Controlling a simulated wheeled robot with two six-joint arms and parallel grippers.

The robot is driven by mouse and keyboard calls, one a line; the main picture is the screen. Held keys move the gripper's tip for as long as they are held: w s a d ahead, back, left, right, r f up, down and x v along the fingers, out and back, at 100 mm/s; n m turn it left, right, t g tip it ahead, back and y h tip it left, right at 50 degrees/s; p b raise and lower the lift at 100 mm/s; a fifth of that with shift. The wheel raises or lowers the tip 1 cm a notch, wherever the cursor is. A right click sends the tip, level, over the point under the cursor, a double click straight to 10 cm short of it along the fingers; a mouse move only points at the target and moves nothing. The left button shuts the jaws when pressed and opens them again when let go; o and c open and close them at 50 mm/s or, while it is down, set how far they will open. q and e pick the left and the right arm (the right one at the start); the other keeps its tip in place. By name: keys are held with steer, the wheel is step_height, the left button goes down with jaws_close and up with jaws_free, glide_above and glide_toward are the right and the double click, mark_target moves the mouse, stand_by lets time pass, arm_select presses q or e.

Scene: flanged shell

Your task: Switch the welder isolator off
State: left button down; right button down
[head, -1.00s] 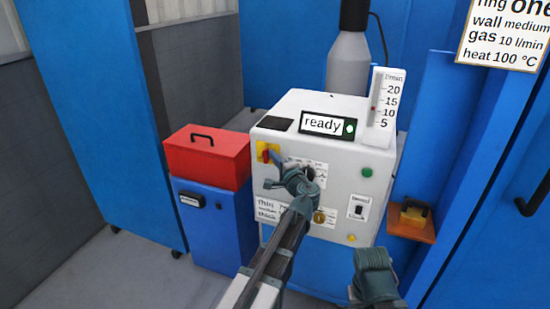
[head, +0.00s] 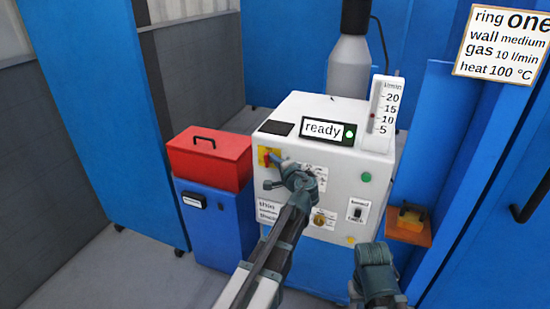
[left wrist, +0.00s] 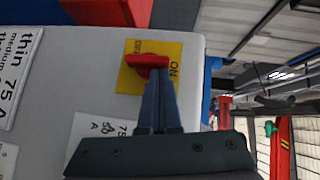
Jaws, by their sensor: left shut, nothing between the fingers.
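The isolator is a red handle on a yellow plate (head: 264,160), on the upper left of the white welder's front (head: 330,180). In the left wrist view the red handle (left wrist: 147,62) lies lengthwise across the yellow plate (left wrist: 174,52), its right end towards the word ON; a second small label at the plate's upper left is hard to read. My left gripper (head: 277,161) is shut and empty, its fingertips (left wrist: 158,76) at the handle's side; whether they touch is unclear. My right gripper (head: 374,262) is low in front of the welder; its fingers are hidden.
The display (head: 328,130) reads "ready" beside a green light. A red toolbox (head: 207,160) sits on a blue cabinet (head: 215,220) left of the welder. A small orange shelf (head: 408,232) holds a yellow object at right. A sign (head: 503,43) hangs upper right.

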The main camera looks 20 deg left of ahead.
mark_target(267, 153)
arm_select(q)
steer(key=n+h+p, duration=0.1)
steer(key=p, duration=0.2)
steer(key=a+r+n+g+h+p, duration=0.1)
steer(key=h+p, duration=0.1)
steer(key=p, duration=0.2)
steer(key=a+r+n+g+h+p, duration=0.1)
steer(key=n+h+p, duration=0.1)
steer(key=p, duration=0.1)
steer(key=shift+a+r, duration=0.1)
steer(key=shift+a, duration=0.1)
steer(key=a+n+h+p, duration=0.1)
steer(key=h+p, duration=0.1)
steer(key=p, duration=0.1)
steer(key=shift+a+n+g+h, duration=0.1)
steer(key=shift+n+g+h, duration=0.2)
steer(key=shift+a+f+n+h, duration=0.25)
steer(key=shift+a+n+h, duration=0.2)
steer(key=shift+h, duration=0.45)
steer(key=shift+d+f, duration=0.1)
steer(key=shift+p, duration=0.3)
steer(key=shift+r+p, duration=0.7)
steer(key=shift+r, duration=0.15)
steer(key=shift+r, duration=0.1)
